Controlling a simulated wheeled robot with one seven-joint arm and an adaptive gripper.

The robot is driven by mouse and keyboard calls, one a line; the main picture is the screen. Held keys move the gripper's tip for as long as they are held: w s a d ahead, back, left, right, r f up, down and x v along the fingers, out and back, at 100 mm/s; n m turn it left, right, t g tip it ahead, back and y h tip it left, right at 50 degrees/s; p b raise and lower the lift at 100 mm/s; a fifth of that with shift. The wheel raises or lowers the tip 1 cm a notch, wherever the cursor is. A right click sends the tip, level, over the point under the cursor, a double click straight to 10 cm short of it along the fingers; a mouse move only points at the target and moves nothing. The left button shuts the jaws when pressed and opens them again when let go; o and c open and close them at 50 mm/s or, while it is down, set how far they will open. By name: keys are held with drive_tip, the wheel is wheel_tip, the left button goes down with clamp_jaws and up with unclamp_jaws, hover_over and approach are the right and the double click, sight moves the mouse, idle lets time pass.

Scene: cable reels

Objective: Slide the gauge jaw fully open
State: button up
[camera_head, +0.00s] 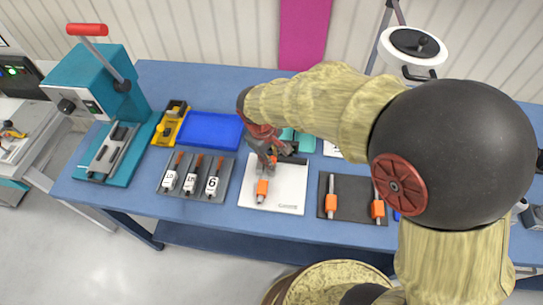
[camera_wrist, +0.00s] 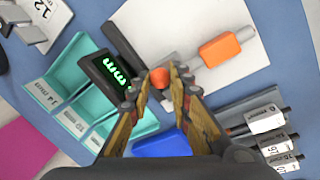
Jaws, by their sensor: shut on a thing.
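The gauge, a dark bar with a dark display body, shows at my gripper's tips in the wrist view (camera_wrist: 112,68). Its lit digits are green. In the head view its dark body (camera_head: 289,148) lies at the back edge of the white board, partly hidden by my gripper. My gripper (camera_head: 268,158) points down there. In the wrist view its two fingers (camera_wrist: 161,84) are closed on a small round orange-red knob (camera_wrist: 160,76) beside the display. How far the jaw is open cannot be told; the fingers hide part of it.
An orange-handled piece (camera_head: 262,190) lies on the white board (camera_head: 290,197) in front of my gripper. A grey tray (camera_head: 163,196) of labelled tools is left, a dark mat (camera_head: 353,199) with orange-handled pieces right. A blue tray (camera_head: 210,131) and teal bins (camera_wrist: 75,80) are near.

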clamp_jaws()
drive_tip(key=d, duration=0.2)
drive_tip(key=d+p, duration=0.1)
drive_tip(key=d, duration=0.1)
drive_tip(key=shift+s, duration=0.4)
drive_tip(key=o, duration=1)
unclamp_jaws()
drive_tip(key=shift+c, duration=0.2)
wheel_tip(320, 180, up, 12)
drive_tip(key=s+a, duration=0.1)
drive_tip(key=shift+s+a, duration=0.25)
drive_tip(key=shift+s, duration=0.05)
drive_tip(key=shift+f, duration=0.15)
